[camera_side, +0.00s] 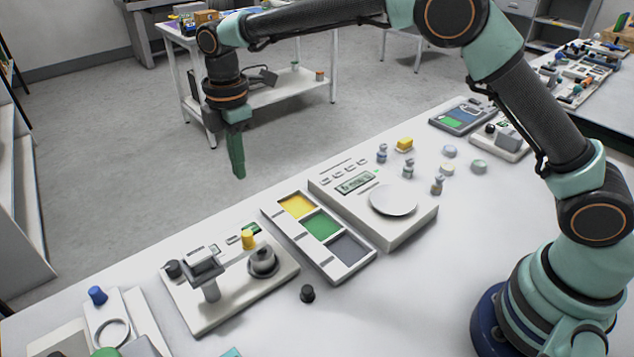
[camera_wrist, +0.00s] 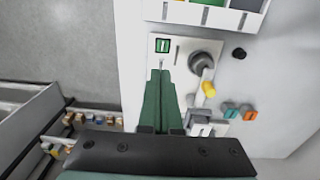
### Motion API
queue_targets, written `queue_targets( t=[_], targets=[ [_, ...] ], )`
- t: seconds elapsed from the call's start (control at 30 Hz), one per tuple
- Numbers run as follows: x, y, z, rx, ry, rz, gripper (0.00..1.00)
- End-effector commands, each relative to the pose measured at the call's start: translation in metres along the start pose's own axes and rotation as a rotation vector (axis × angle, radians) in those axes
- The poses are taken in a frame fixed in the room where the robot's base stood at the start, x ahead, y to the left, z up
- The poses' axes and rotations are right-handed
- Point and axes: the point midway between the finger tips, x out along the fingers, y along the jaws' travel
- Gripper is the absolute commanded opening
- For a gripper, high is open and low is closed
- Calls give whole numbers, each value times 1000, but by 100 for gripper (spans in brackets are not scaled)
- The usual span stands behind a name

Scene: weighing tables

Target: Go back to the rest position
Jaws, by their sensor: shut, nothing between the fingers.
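My gripper (camera_side: 238,172) hangs pointing down at the end of my raised arm, over the far edge of the white table (camera_side: 440,240) in the side view. Its two green fingers are shut together with nothing between them. In the wrist view the closed fingers (camera_wrist: 160,78) point toward the panel (camera_wrist: 182,80) with the grey round fitting and the yellow knob. In the side view that panel (camera_side: 215,308) stands below my gripper, well apart from it.
A tray (camera_side: 357,264) with yellow, green and grey compartments lies beside a scale (camera_side: 395,235) with a round pan. Several small weights and blocks stand right of the scale. A black knob-like piece (camera_side: 307,293) and a blue one (camera_side: 97,295) are near the front.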

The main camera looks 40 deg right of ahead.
Motion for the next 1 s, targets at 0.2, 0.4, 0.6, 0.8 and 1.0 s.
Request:
queue_targets(
  t=[0.2,0.4,0.6,0.8,1.0],
  targets=[
    [0,0,0,0,0,0,0],
    [0,0,0,1,0,0,0],
    [-22,-3,18,96,14,30,0],
    [-69,-23,62,351,52,100,0],
    [-103,-56,107,625,103,169,0]
  ],
)
